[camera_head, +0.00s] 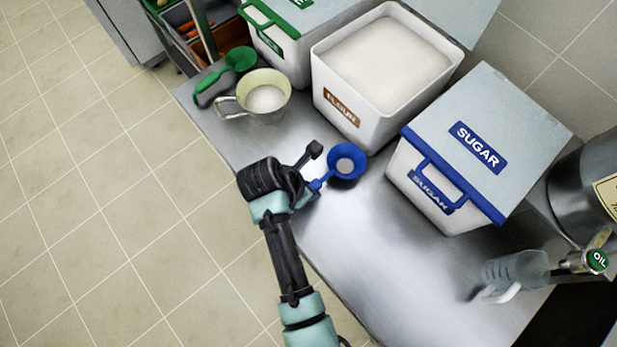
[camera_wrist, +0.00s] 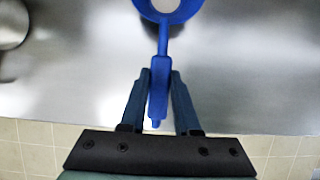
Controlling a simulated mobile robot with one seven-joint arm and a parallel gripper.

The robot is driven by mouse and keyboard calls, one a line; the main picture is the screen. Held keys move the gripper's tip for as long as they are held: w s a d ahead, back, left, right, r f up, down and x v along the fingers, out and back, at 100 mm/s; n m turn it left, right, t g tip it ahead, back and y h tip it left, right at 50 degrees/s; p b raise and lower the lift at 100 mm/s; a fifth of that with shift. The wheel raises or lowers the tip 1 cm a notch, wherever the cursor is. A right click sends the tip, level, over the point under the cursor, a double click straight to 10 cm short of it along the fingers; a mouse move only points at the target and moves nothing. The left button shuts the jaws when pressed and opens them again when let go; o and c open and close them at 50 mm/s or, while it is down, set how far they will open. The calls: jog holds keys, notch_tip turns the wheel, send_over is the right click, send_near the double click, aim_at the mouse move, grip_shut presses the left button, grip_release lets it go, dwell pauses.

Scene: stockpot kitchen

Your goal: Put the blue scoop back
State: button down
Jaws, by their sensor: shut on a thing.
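The blue scoop (camera_head: 346,162) is over the steel counter (camera_head: 330,235), in front of the gap between the flour bin and the sugar bin. A little pale powder shows in its bowl. My gripper (camera_head: 312,178) is shut on its handle. In the wrist view the scoop (camera_wrist: 163,45) points away from me, its handle between the two fingers of my gripper (camera_wrist: 160,95). Whether the scoop touches the counter I cannot tell. The sugar bin (camera_head: 433,195) has blue SUGAR labels and its lid (camera_head: 500,110) is on.
The flour bin (camera_head: 335,108) stands open and full of white powder. A metal cup with powder (camera_head: 250,108) and a green scoop (camera_head: 238,60) are at the left end. The front middle counter is clear.

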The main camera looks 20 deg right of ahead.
jog(key=shift+f, duration=0.65)
jog(key=c, duration=0.6)
grip_release()
jog(key=shift+f, duration=0.1)
jog(key=shift+c, duration=0.2)
